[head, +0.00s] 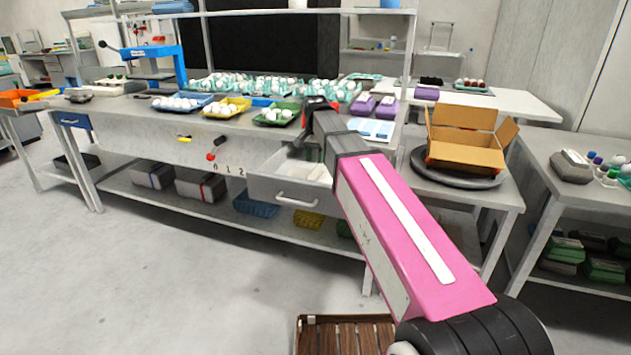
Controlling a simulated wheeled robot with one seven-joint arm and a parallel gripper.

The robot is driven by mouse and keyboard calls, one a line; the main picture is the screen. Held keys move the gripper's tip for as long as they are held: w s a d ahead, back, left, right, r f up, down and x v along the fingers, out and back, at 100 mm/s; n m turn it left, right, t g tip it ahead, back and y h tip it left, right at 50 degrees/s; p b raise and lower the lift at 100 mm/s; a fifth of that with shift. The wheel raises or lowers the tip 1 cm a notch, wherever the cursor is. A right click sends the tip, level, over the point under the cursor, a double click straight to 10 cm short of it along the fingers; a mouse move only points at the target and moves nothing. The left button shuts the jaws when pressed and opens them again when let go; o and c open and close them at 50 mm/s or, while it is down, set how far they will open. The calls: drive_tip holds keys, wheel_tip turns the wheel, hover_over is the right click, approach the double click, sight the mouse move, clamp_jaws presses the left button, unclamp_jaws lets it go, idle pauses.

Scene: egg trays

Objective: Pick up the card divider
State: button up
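My gripper (297,147) is small and dark in the head view, at the far end of my pink arm. It hangs just above the open drawer (290,188) of the workbench. I cannot tell whether its fingers are open or shut, or whether they hold anything. Pale, flat pieces (318,172) lie in the drawer, partly hidden behind my arm; one may be the card divider, but I cannot tell. Light blue and white flat sheets (372,129) lie on the bench to the right of my arm.
Blue (183,110), yellow (226,114) and green (277,122) egg trays line the bench's front edge. Several teal trays of eggs stand behind. An open cardboard box (466,157) sits on a dark round turntable (425,172) at right. The floor at left is clear.

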sight(316, 173)
drive_tip(key=shift+w+d+f, duration=0.1)
drive_tip(key=shift+w+f, duration=0.05)
drive_tip(key=shift+f, duration=3.3)
clamp_jaws()
